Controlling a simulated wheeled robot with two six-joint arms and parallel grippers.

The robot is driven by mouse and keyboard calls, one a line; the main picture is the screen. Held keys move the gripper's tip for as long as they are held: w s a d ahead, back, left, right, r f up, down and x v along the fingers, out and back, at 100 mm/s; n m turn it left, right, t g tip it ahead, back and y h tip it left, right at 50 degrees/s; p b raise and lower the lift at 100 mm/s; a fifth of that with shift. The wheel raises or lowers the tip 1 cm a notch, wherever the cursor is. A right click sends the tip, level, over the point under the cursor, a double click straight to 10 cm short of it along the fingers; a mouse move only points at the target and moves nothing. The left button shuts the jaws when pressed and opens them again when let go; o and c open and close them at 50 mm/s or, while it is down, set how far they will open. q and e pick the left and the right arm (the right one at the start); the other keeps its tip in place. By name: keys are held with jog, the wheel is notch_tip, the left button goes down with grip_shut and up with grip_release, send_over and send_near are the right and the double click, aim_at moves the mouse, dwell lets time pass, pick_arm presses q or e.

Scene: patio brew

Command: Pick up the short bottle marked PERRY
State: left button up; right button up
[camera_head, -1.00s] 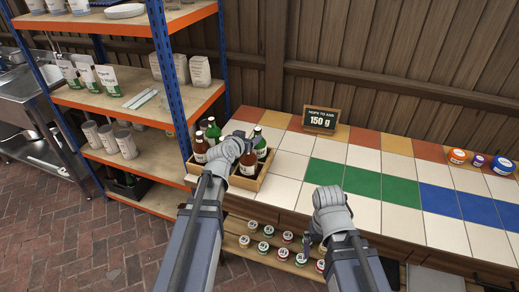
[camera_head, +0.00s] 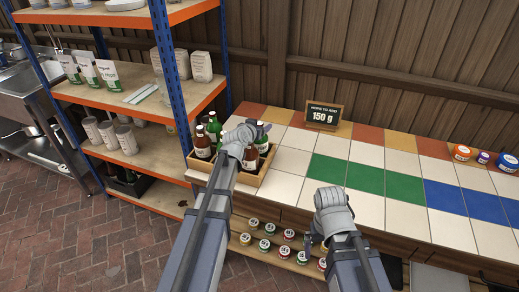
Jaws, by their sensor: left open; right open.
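A wooden crate (camera_head: 251,179) with several brown and green bottles stands at the left end of the tiled counter. A brown bottle (camera_head: 203,144) and a green bottle (camera_head: 214,127) show at its left side. Another brown bottle (camera_head: 250,158) and a green bottle (camera_head: 262,140) show at its right side. The labels are too small to read, so I cannot tell which one is marked PERRY. My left gripper (camera_head: 257,131) is open above the crate, and its wrist hides the crate's middle. My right gripper (camera_head: 309,243) is open, low at the counter's front edge, away from the bottles.
A sign reading 150 g (camera_head: 323,117) stands behind the crate to the right. A blue and orange shelf (camera_head: 147,101) rises close on the left. Small jars (camera_head: 285,252) stand on a shelf below the counter. The tiled counter's middle (camera_head: 362,180) is clear.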

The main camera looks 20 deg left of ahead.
pick_arm(q)
jog(key=shift+c, duration=0.4)
grip_shut()
dwell(1.0)
